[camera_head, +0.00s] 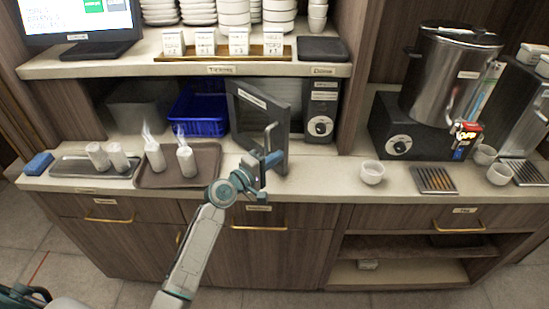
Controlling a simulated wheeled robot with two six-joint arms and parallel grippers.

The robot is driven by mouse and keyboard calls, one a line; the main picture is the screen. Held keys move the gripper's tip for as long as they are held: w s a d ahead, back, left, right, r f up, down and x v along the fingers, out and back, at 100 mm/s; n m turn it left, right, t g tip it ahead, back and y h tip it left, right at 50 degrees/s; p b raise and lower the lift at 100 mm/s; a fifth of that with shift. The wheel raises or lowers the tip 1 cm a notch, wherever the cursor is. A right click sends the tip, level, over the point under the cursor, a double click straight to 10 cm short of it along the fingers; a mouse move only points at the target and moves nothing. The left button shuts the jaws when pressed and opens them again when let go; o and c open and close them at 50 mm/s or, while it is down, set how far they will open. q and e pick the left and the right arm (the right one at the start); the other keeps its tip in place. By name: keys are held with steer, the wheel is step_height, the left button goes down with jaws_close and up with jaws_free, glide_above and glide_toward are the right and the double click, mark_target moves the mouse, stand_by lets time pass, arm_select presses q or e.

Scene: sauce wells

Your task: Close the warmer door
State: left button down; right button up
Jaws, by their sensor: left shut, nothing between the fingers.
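The warmer (321,108) is a dark box with a dial, under the shelf in the middle of the counter. Its dark framed door (258,112) stands open, swung out toward me over the counter. My left gripper (271,154) is shut and empty, at the lower front part of the door. It overlaps the door in the picture, and I cannot tell whether it touches. The arm hides part of the counter edge. My right gripper is not in view.
Trays with rolled towels (186,161) lie left of the door, with a blue basket (201,110) behind. A white cup (371,172), a slatted drip mat (433,180) and a steel urn (450,72) stand to the right. The shelf (190,68) overhangs the warmer.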

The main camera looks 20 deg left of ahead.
arm_select(q)
steer(key=w+d+n+y, duration=0.1)
steer(key=w+d+y, duration=0.1)
steer(key=w, duration=0.6)
steer(key=w+d+n+t+y, duration=0.1)
steer(key=w+d+y, duration=0.1)
steer(key=w, duration=0.5)
steer(key=shift+w+d+n+t+p, duration=0.3)
steer(key=shift+w+d+n, duration=0.1)
